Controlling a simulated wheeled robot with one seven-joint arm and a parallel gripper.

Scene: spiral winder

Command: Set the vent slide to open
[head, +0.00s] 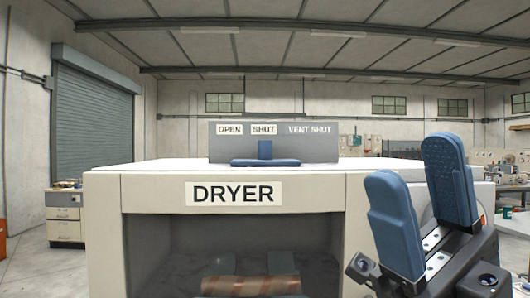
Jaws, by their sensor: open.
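The vent slide (265,150) is a blue upright tab above a flat blue bar, on top of the white dryer (315,180). The tab stands below the SHUT label (264,129). The OPEN label (229,129) is to the left of it on the same grey panel (350,150). Text at the right of the panel reads VENT SHUT (309,129). My gripper (417,168) is at the lower right, its two blue fingers pointing up and spread apart with nothing between them. It is to the right of the slide and apart from it.
The dryer has a dark front opening (190,250) with a copper-coloured roll (250,285) inside. A DRYER sign (234,193) is above the opening. A drawer cabinet (64,217) stands at the left. Workbenches with equipment are at the right. The space above the dryer's top looks clear.

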